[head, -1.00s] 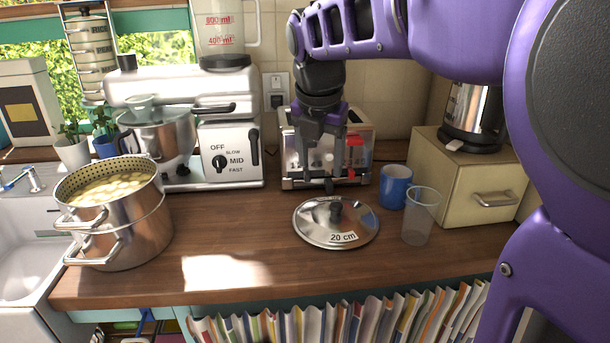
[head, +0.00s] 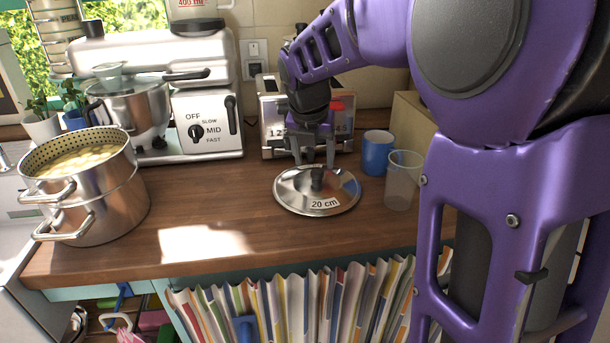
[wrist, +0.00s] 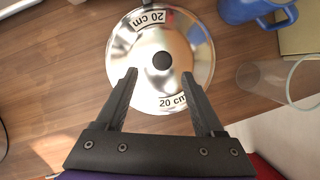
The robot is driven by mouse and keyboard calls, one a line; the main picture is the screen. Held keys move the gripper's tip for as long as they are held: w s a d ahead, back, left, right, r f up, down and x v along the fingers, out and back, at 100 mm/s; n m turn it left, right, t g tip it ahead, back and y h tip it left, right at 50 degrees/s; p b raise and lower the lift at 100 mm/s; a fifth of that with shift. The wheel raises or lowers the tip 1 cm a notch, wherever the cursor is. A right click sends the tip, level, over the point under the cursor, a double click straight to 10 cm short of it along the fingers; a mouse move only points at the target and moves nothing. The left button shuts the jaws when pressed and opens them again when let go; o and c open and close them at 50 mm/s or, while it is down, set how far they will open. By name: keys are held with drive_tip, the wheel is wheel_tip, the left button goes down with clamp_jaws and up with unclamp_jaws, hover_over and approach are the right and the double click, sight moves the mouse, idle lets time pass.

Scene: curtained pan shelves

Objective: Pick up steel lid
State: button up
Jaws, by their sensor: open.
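The steel lid (head: 290,195) lies flat on the wooden counter, shiny and round, with a black knob (head: 317,178) in its middle and a "20 cm" label. In the wrist view the lid (wrist: 190,55) is beyond my fingertips, with its dark knob (wrist: 162,61) centred between their lines. My gripper (head: 314,163) is open and empty, its fingers pointing down just behind and above the knob. In the wrist view my gripper (wrist: 163,83) has its two fingers apart, with the tips over the lid's near part. Whether the fingers touch the lid cannot be told.
A blue mug (head: 376,153) and a clear cup (head: 402,180) stand close right of the lid. A toaster (head: 275,130) is behind it. A steel pot (head: 100,205) stands at left, near a mixer (head: 195,105). Counter left of the lid is free.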

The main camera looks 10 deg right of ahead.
sight(317, 172)
drive_tip(key=b+x, duration=0.1)
drive_tip(key=x, duration=0.4)
drive_tip(key=shift+w+d, duration=0.2)
clamp_jaws()
drive_tip(key=shift+r, duration=0.1)
